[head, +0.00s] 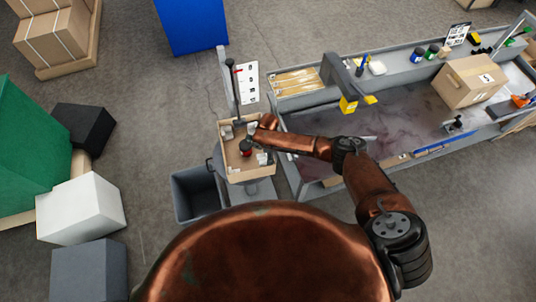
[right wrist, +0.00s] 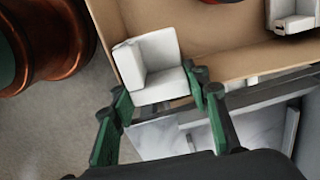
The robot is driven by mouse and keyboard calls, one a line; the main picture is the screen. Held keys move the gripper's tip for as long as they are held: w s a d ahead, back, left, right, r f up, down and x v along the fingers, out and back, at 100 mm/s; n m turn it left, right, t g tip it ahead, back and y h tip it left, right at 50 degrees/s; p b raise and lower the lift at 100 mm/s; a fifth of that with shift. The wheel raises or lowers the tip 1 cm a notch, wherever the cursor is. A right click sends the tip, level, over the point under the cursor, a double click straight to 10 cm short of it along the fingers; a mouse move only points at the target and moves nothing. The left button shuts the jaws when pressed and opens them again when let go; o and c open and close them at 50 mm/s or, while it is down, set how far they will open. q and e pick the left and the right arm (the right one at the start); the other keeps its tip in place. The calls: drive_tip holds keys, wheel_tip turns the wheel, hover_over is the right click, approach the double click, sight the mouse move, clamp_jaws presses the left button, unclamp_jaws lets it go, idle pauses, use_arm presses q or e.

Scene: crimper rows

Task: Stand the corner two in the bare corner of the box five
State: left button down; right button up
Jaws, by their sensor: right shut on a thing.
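The cardboard box (head: 233,176) stands open at the left end of the workbench. My right arm reaches over its upper right side, and the gripper (head: 257,130) is small and partly hidden there. In the right wrist view the green fingers (right wrist: 160,103) are shut on a white corner piece (right wrist: 160,58), L-shaped in profile. It is at a corner of the box (right wrist: 112,38); whether it touches the bottom I cannot tell. Another white corner piece (right wrist: 294,14) is in a neighbouring corner. In the head view white pieces show at the upper left (head: 228,132) and lower right (head: 263,158). My left gripper is not seen.
A dark red and black item (head: 246,148) is inside the box. A grey bin (head: 195,190) stands at its lower left. The workbench (head: 305,122) lies to the right, with a closed carton (head: 470,82) and small goods on it. A black pole (head: 235,95) rises behind the box.

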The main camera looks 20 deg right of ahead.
drive_tip(key=shift+f+b, duration=2.15)
drive_tip(key=shift+f, duration=2.1)
drive_tip(key=o, duration=0.8)
wheel_tip(320, 180, up, 12)
